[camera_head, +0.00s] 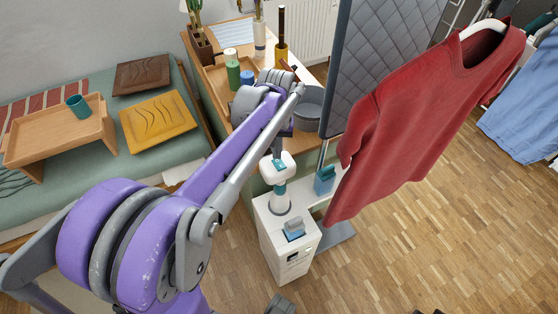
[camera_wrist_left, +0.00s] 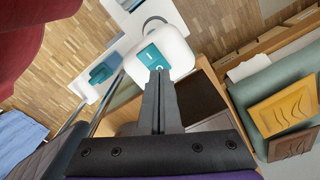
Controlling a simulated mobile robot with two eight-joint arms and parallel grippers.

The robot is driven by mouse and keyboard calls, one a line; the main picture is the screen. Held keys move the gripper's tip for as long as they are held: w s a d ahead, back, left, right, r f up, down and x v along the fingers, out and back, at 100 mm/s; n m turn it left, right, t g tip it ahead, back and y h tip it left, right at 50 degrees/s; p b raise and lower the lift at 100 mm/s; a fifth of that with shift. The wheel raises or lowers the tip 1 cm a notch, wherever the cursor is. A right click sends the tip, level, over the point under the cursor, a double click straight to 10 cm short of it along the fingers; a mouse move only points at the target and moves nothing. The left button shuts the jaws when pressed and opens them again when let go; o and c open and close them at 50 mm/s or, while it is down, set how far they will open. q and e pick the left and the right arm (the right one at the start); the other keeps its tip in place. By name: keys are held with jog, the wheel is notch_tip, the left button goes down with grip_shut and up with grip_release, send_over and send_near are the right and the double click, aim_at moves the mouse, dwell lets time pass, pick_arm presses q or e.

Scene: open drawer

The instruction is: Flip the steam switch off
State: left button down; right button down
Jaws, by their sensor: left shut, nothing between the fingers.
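The teal steam switch (camera_wrist_left: 150,57), marked I and O, sits on a white rounded head (camera_wrist_left: 176,50). In the head view the switch (camera_head: 279,164) shows on top of the white head (camera_head: 267,172), above the white steamer base (camera_head: 287,245). My left gripper (camera_wrist_left: 160,73) is shut and empty, with its fingertips at the O end of the switch. I cannot tell whether they touch it. In the head view my own arm hides much of this gripper. My right gripper is not clearly seen.
A red shirt (camera_head: 435,105) hangs right of the steamer, before a grey quilted panel (camera_head: 380,55). A green bench (camera_head: 60,205) holds trays at left. Wooden floor (camera_head: 420,240) is open at lower right.

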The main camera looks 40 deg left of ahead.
aim_at(277, 161)
pick_arm(q)
notch_tip(277, 161, up, 6)
jog(key=p, duration=0.3)
jog(key=shift+f+p, duration=0.15)
jog(key=shift+p, duration=0.2)
jog(key=shift+d, duration=0.1)
jog(key=s+d+f+m+t+p, duration=0.2)
jog(key=s+d+m+t, duration=0.3)
jog(key=s+d, duration=0.8)
jog(key=shift+d+f+m, duration=0.3)
jog(key=shift+d+m, duration=0.1)
jog(key=shift+m, duration=0.4)
